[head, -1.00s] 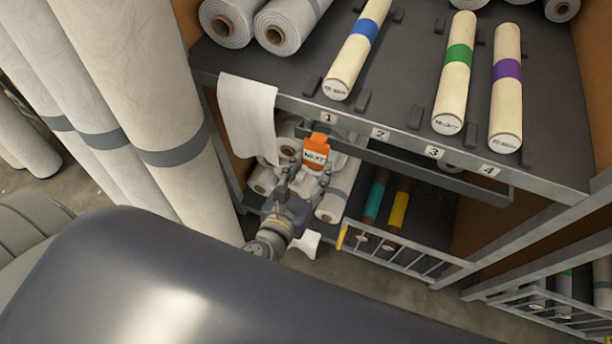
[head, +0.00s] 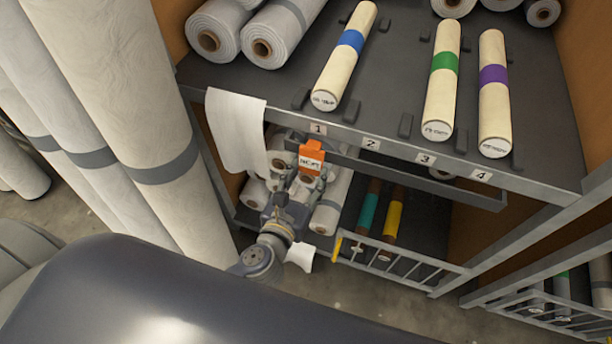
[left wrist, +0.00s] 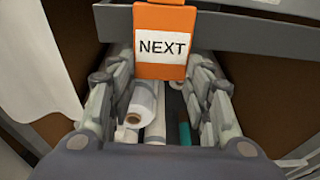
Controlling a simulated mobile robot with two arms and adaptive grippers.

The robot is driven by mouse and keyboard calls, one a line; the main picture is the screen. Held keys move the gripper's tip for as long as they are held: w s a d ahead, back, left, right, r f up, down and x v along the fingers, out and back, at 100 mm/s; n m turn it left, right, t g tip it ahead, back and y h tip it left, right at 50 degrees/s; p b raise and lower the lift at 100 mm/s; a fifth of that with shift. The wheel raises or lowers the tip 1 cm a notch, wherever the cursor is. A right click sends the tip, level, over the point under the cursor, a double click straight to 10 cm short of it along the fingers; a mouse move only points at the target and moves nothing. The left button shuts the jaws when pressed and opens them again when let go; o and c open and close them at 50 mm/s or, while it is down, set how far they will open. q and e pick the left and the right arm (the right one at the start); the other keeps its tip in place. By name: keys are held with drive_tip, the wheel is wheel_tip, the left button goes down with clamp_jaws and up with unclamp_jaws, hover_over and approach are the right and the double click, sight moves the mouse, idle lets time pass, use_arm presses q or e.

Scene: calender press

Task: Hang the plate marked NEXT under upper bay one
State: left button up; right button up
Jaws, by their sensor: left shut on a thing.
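The orange plate marked NEXT (head: 311,158) is upright just below the shelf-edge label 1 (head: 318,129) of the upper bay. It also shows in the left wrist view (left wrist: 163,42), with its top lying in front of a grey rail. My left gripper (head: 295,186) is shut on the plate from below, its fingers (left wrist: 160,85) on either side of the plate's lower part. I cannot tell whether the plate's top touches or hooks over the rail (head: 400,175). My right gripper is not in view.
Upper bay one holds a cream roll with a blue band (head: 345,55). Labels 2, 3 and 4 follow rightward. A white sheet (head: 238,130) hangs left of the plate. Rolls lie on the lower shelf behind a barred front (head: 400,262). Tall rolls (head: 130,100) stand at left.

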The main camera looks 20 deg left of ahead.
use_arm(q)
drive_tip(key=o, duration=1.1)
drive_tip(key=shift+o, duration=0.2)
